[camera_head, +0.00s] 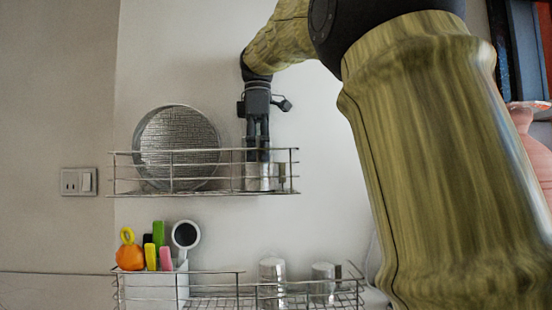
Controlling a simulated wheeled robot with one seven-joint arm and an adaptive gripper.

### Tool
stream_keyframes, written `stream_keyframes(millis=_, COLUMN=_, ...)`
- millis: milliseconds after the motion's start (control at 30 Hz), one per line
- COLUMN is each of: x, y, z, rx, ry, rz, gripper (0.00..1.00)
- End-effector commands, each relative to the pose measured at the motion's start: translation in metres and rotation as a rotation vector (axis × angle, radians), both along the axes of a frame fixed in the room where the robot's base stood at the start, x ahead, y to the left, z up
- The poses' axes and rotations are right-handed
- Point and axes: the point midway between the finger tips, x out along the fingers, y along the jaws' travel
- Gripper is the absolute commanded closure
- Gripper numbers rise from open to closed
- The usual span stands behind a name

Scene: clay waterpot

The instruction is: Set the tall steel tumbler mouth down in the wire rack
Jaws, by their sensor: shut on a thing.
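My gripper (258,157) points straight down over the right part of the upper wire rack (205,193). It is shut on a shiny steel tumbler (260,180), which sits inside the rack, behind its front wires. The tumbler looks upright, with its lower end at or close to the rack floor. The fingers and wires cover part of it, and I cannot tell which end is its mouth.
A round metal tray (177,142) leans in the upper rack at left. A small metallic thing (281,174) is right of the held tumbler. Below, a lower rack (225,290) holds a white utensil holder (150,288) and two steel cups (272,270) (322,272). A wall socket (78,181) is at left.

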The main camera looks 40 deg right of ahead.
Motion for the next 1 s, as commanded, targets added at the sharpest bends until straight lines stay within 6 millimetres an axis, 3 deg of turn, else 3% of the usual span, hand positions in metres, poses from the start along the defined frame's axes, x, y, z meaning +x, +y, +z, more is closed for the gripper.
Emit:
stream_keyframes(millis=167, x=0.000, y=0.002, z=-0.002, rx=0.000, ry=0.005, rz=0.000, gripper=0.87)
stream_keyframes(millis=200, x=0.000, y=0.002, z=-0.002, rx=0.000, ry=0.005, rz=0.001, gripper=0.34)
stream_keyframes(millis=333, x=0.000, y=0.001, z=-0.002, rx=0.001, ry=0.004, rz=0.001, gripper=0.10)
stream_keyframes(millis=667, x=0.001, y=0.000, z=0.003, rx=0.000, ry=0.002, rz=0.001, gripper=0.10)
stream_keyframes(millis=1000, x=0.001, y=-0.004, z=0.043, rx=0.001, ry=0.000, rz=-0.001, gripper=0.10)
